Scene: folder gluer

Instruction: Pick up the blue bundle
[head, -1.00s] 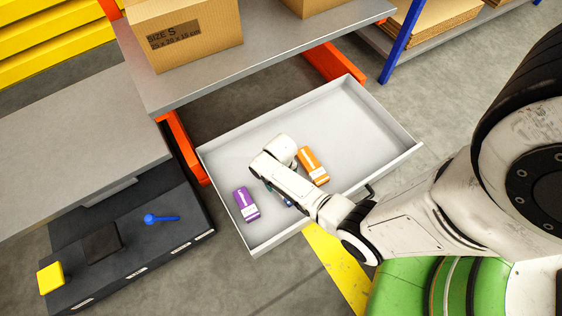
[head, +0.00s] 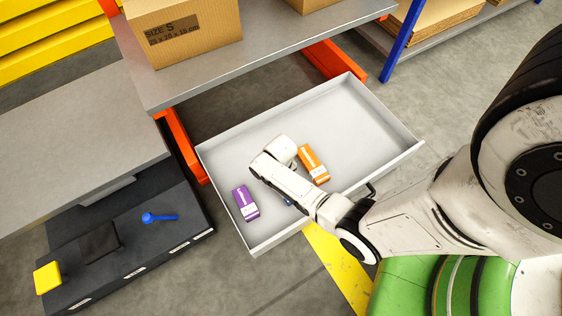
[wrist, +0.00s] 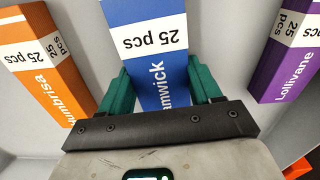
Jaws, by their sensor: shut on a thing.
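The blue bundle (wrist: 145,12) has a white band reading "25 pcs" and stands out in the middle of the wrist view. My gripper (wrist: 158,85) is shut on it, with one green finger on each side. In the head view my arm hides most of the bundle. Only a small bluish bit (head: 287,202) shows below my wrist, over the drawer. I cannot tell whether the bundle still touches the drawer floor.
The open grey drawer (head: 360,110) also holds an orange bundle (head: 314,164) and a purple bundle (head: 245,203), one on each side of my gripper. The drawer's right part is empty. A grey shelf (head: 270,48) with boxes stands behind.

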